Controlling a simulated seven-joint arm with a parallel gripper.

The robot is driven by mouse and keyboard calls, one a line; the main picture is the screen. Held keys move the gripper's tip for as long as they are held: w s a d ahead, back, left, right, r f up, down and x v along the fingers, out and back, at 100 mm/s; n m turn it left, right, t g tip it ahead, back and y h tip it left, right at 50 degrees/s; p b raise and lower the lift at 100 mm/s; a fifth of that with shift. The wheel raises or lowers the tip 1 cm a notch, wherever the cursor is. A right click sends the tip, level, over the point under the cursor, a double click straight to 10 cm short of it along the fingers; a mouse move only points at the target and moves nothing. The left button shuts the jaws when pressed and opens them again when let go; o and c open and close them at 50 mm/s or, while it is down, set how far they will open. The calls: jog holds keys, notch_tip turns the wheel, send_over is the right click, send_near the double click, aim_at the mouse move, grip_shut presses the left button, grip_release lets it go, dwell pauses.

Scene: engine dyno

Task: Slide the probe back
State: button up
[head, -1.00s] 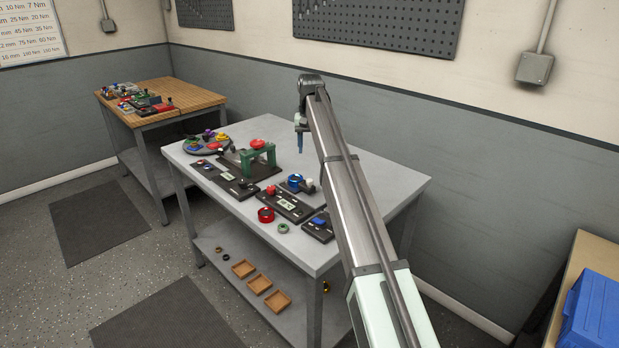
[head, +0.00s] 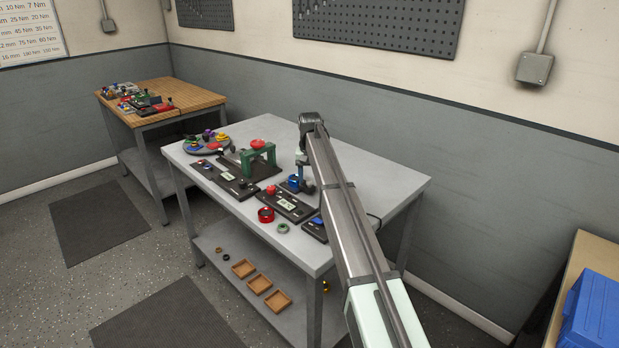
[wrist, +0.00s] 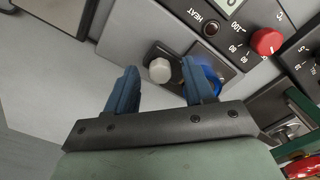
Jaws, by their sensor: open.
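A pale grey round knob (wrist: 160,70), which looks like the handle of the probe, sits on a dark slide plate (wrist: 153,52) in the wrist view. A blue round part (wrist: 207,82) lies just right of it, partly behind my right finger. My gripper (wrist: 159,66) is open, with its two blue fingers on either side of the knob. No contact with the knob can be made out. In the head view my gripper (head: 305,184) is low over the table at the blue part (head: 293,183); the knob is hidden there.
A panel marked HEAT with a red knob (wrist: 266,41) lies close by. On the grey table (head: 365,185) stand a green frame (head: 259,158), a red ring (head: 266,215) and a small green ring (head: 282,228). The table's back right is bare.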

grip_shut()
dwell(0.5)
